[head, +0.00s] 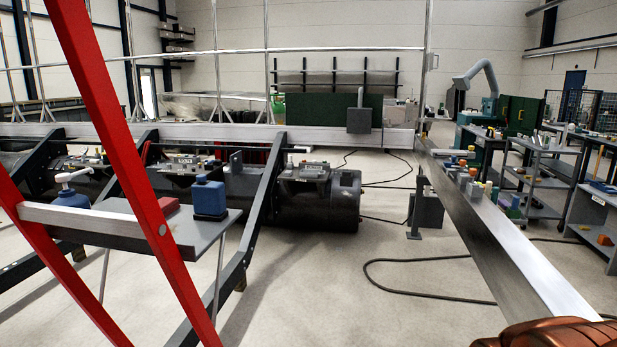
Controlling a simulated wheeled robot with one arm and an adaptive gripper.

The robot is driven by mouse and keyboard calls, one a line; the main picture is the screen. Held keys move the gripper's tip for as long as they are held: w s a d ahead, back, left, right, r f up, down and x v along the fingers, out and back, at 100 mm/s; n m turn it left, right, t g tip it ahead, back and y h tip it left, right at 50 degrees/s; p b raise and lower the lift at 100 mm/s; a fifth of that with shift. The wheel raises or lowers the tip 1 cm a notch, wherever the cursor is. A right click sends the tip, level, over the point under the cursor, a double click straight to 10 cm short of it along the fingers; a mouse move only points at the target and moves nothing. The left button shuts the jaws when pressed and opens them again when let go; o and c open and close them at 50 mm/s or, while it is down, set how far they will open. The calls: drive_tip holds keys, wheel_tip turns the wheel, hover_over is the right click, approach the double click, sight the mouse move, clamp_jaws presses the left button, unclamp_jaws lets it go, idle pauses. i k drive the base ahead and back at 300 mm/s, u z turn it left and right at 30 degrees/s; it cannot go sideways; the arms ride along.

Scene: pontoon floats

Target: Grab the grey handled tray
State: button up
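I cannot pick out the grey handled tray with certainty. Grey, tray-like items holding small parts sit on the dark floats, one at the left (180,164) and one on the nearer float end (305,172). Handles on them are too small to make out. A grey box-like item with a short upright (360,119) is at the pale beam behind the floats. My gripper is not in view. A copper-coloured rounded part shows in the bottom right corner, and I cannot tell what it belongs to.
Red struts (130,170) cross the near left, beside a grey shelf (185,228) with a blue pump bottle (72,190), a blue canister (209,198) and a red block (168,206). A metal beam (500,235) with small items runs down the right. A cable lies on open floor between.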

sight(312, 174)
drive_tip(key=z, duration=0.15)
drive_tip(key=i, duration=0.8)
drive_tip(key=z, duration=0.45)
drive_tip(key=i, duration=3.5)
drive_tip(key=u, duration=0.65)
drive_tip(key=i, duration=1.6)
drive_tip(key=u, duration=1.2)
drive_tip(key=i, duration=1)
drive_tip(key=u, duration=0.35)
